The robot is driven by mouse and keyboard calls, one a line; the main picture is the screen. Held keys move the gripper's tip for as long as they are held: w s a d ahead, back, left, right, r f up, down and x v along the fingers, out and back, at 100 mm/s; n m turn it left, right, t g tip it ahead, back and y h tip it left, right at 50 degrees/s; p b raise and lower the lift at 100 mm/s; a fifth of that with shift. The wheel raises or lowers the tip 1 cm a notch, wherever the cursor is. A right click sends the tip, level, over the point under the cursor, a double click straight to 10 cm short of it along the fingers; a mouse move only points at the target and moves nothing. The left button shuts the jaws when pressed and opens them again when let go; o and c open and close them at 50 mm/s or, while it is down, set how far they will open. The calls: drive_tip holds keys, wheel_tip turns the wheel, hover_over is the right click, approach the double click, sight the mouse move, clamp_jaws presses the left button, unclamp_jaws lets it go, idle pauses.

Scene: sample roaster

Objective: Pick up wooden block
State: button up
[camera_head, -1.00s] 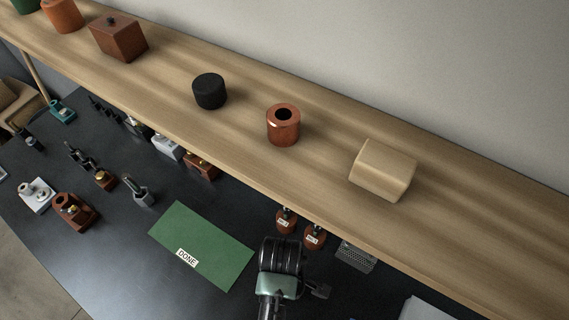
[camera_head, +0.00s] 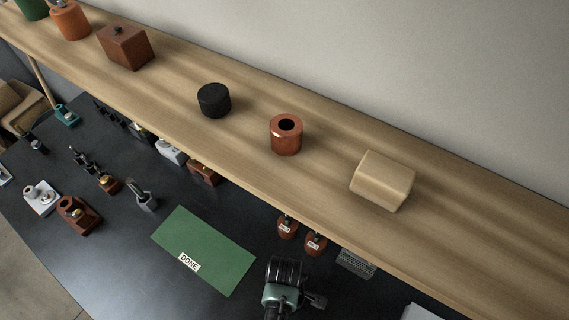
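The wooden block (camera_head: 383,180) is pale and light brown, with rounded edges. It lies on the wooden shelf (camera_head: 470,232), towards the right of the head camera view. It stands apart from the other things on the shelf, and nothing touches or covers it.
Left of the block stand a copper cylinder with a hole (camera_head: 286,135), a black cylinder (camera_head: 214,100) and a reddish-brown box (camera_head: 126,47). Below are a dark table (camera_head: 110,265), a green mat (camera_head: 215,247) and a black-and-teal device (camera_head: 283,290). Shelf right of the block is clear.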

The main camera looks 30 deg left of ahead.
drive_tip(key=shift+c, duration=0.2)
clamp_jaws()
drive_tip(key=shift+r, duration=0.15)
wheel_tip(320, 180, up, 10)
drive_tip(key=shift+f+b, duration=0.15)
drive_tip(key=shift+b, duration=0.2)
idle(0.4)
